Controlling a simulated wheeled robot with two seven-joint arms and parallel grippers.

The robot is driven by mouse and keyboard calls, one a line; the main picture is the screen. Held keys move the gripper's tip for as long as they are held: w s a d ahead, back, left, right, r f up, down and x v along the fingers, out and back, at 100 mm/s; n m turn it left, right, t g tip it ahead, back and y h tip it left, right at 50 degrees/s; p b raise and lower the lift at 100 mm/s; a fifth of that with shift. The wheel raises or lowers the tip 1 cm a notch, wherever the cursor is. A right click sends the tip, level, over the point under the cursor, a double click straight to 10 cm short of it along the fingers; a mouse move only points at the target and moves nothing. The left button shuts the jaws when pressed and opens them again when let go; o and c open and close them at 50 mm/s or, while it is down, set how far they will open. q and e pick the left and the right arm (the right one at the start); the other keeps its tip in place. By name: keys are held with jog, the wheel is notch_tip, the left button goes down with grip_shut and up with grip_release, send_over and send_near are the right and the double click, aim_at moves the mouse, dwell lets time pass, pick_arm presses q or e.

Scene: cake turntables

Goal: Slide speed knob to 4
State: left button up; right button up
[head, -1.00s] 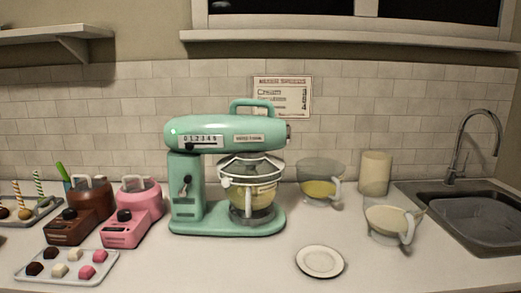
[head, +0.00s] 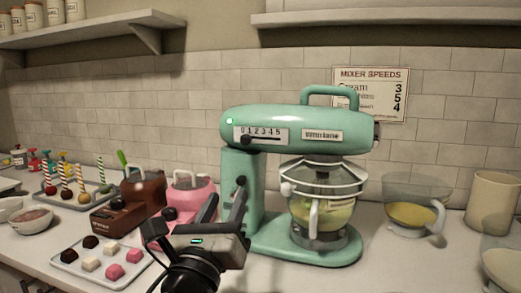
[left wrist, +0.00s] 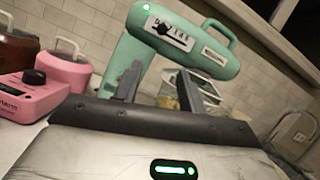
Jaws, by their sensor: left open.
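A mint-green stand mixer (head: 300,121) stands on the counter; it also shows in the left wrist view (left wrist: 208,55). Its head bears a white speed scale (head: 261,135) marked 0 to 5, with a dark slider knob (head: 247,139) near the low end, around 0 or 1; I cannot tell exactly which. The scale also shows in the left wrist view (left wrist: 168,33). A glass bowl (head: 322,212) with pale yellow content sits under the head. My left gripper (head: 223,200) is open and empty, in front of the mixer's column, below and left of the scale and apart from it. My right gripper is not in view.
A wall sign (head: 370,94) headed "Mixer Speeds" hangs behind the mixer. Pink (head: 190,192) and brown (head: 143,190) small machines and a sweets tray (head: 100,264) stand left of it. A glass bowl (head: 414,205) and a beige canister (head: 493,203) stand right.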

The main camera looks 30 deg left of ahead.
aim_at(246, 144)
pick_arm(q)
jog(key=x, duration=0.5)
jog(key=r+p+x, duration=0.1)
jog(key=x, duration=0.4)
jog(key=p+x, duration=0.1)
jog(key=x, duration=0.4)
jog(key=shift+a+r, duration=0.2)
jog(key=shift+r, duration=0.15)
